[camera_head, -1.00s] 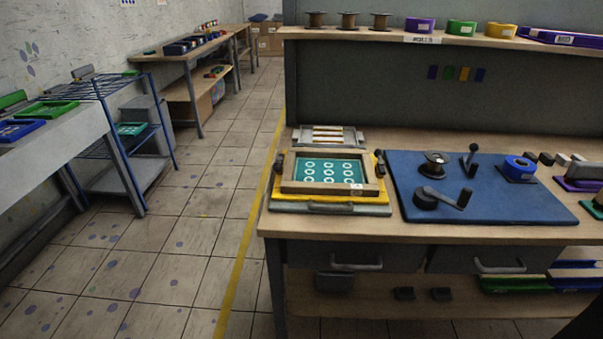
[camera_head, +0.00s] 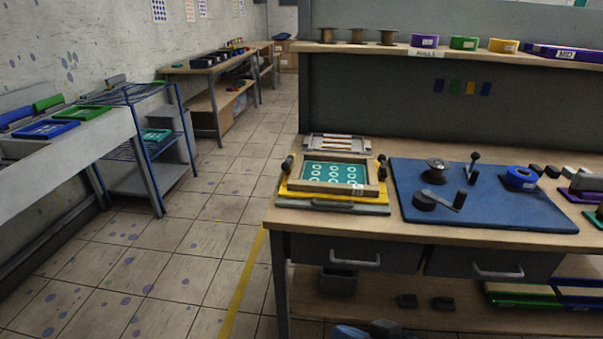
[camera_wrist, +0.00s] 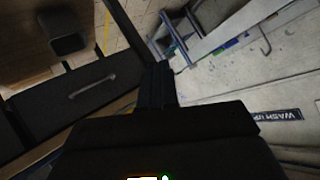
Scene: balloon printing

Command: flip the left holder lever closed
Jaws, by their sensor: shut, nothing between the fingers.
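A wooden-framed screen (camera_head: 331,188) with a teal panel of white rings lies on a yellow base near the left end of the workbench. The left holder lever (camera_head: 288,165) is a small dark piece standing at the frame's left side. The right holder lever (camera_head: 382,167) is a similar dark piece at its right side. My gripper (camera_wrist: 157,88) shows in the wrist view as dark fingers together, with nothing held. It is apart from the screen and levers, pointing past a drawer front toward the floor. The levers are not visible in the wrist view.
Drawers (camera_head: 355,257) are below. A blue rack (camera_head: 150,150) stands across the aisle. The tiled floor (camera_head: 180,260) left of the bench is clear.

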